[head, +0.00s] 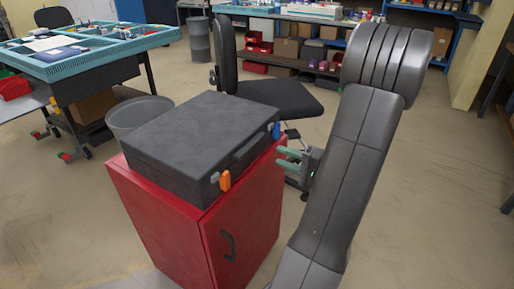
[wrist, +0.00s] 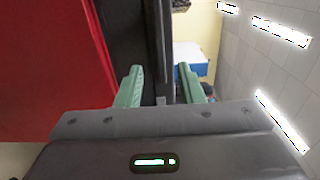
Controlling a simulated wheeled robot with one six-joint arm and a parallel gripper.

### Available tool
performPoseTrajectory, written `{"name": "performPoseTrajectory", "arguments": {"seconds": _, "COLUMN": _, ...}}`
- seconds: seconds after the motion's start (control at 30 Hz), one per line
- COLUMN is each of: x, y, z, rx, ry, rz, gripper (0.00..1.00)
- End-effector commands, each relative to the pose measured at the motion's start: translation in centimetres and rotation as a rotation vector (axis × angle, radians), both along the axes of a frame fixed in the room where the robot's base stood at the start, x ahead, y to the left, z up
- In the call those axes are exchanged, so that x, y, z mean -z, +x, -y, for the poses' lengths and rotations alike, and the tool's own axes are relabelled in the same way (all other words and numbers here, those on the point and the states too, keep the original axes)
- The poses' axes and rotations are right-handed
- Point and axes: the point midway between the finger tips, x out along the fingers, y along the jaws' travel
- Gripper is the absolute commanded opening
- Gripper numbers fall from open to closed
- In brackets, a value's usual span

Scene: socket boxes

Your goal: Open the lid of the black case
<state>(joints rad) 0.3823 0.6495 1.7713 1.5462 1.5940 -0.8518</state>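The black case (head: 200,140) lies flat with its lid down on the red cabinet. An orange latch (head: 225,181) and a blue latch (head: 275,130) sit at the two ends of its front side, with a dark handle (head: 246,152) between them. My gripper (head: 281,157) is beside that front side, nearer the blue latch, apart from the case. Its green fingers are spread with nothing between them. In the wrist view my gripper (wrist: 159,72) is open, and the dark case side (wrist: 125,35) shows beyond the fingers.
The red cabinet (head: 150,215) has a door with a black handle. A grey bin (head: 138,113) stands behind it at left, and a black chair (head: 275,96) behind at right. A teal-topped workbench (head: 100,62) is at far left. The floor at lower left is clear.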

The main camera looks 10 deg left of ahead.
Motion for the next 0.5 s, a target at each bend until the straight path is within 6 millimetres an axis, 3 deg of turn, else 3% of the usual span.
{"name": "performPoseTrajectory", "arguments": {"seconds": 0.3, "x": 0.0, "y": 2.0, "z": -5.7, "rx": -0.004, "ry": -0.001, "rz": -0.001, "gripper": 0.35}}
{"name": "performPoseTrajectory", "arguments": {"seconds": 0.5, "x": 0.0, "y": 2.8, "z": -7.9, "rx": -0.002, "ry": 0.0, "rz": -0.002, "gripper": 0.35}}
